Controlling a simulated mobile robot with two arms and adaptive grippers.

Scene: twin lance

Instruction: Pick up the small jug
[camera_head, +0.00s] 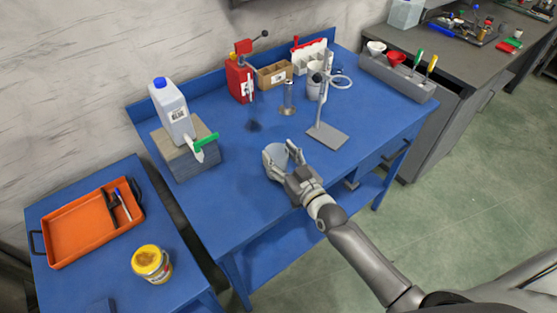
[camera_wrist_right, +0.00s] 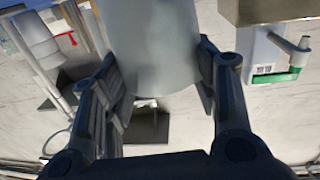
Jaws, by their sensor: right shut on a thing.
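The small jug (camera_head: 276,152) is a pale grey vessel over the front part of the blue table. My right gripper (camera_head: 286,165) reaches it from the lower right and is shut on it. In the right wrist view the jug (camera_wrist_right: 155,45) fills the space between the two fingers of the right gripper (camera_wrist_right: 160,90), one finger on each side. I cannot tell whether its base touches the table. The left gripper is not in view.
A ring stand (camera_head: 327,134) stands right of the jug. A capped container (camera_head: 172,108) with a green tap sits on a block (camera_head: 195,158) to the left. The blue table (camera_head: 235,200) is bare at front left.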

